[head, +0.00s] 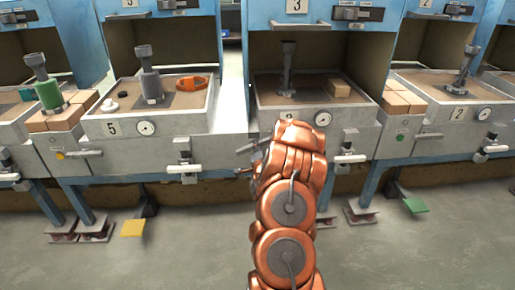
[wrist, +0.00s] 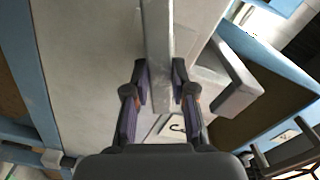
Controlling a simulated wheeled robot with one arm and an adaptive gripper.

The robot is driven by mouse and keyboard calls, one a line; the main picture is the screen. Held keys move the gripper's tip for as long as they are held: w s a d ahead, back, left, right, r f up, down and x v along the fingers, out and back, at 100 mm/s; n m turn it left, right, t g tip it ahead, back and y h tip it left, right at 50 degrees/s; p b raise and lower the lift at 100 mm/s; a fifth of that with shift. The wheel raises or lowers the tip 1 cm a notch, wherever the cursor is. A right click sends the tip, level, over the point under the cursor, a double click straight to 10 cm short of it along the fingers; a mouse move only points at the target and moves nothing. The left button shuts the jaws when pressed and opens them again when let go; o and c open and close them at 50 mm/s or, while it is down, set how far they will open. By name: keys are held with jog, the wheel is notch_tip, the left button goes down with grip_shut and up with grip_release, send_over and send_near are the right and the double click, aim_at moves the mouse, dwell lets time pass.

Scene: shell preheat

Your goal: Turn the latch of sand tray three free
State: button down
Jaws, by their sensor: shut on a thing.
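Sand tray three (head: 265,100) stands in the middle of the head view, under a blue hood with a plate reading 3 (head: 296,6). My orange arm covers part of its front. In the wrist view my gripper (wrist: 160,78) is shut on a flat grey bar (wrist: 159,35), with one finger on each side. The bar seems to be the latch lever; a grey block (wrist: 238,85) juts out to its right. A number plate (wrist: 174,127) is partly hidden behind my gripper. In the head view the gripper is mostly hidden by my arm, so the grip does not show there.
A white-handled lever (head: 348,158) sits to the right of my arm. Tray 5 (head: 95,128) stands to the left and tray 2 (head: 440,112) to the right. A yellow pedal (head: 132,228) and a green pedal (head: 416,205) are low down. The near floor is clear.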

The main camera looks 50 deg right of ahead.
jog(key=shift+f+m+b, duration=0.2)
jog(key=shift+m+b, duration=0.6)
jog(key=shift+m, duration=0.35)
jog(key=shift+f+m+b, duration=0.15)
jog(key=shift+m+b, duration=0.65)
jog(key=shift+m, duration=0.35)
jog(key=c, duration=1)
grip_release()
jog(key=shift+o, duration=0.2)
jog(key=v, duration=0.7)
jog(key=shift+s, duration=0.25)
jog(key=shift+a, duration=0.1)
jog(key=shift+w+a+r, duration=0.1)
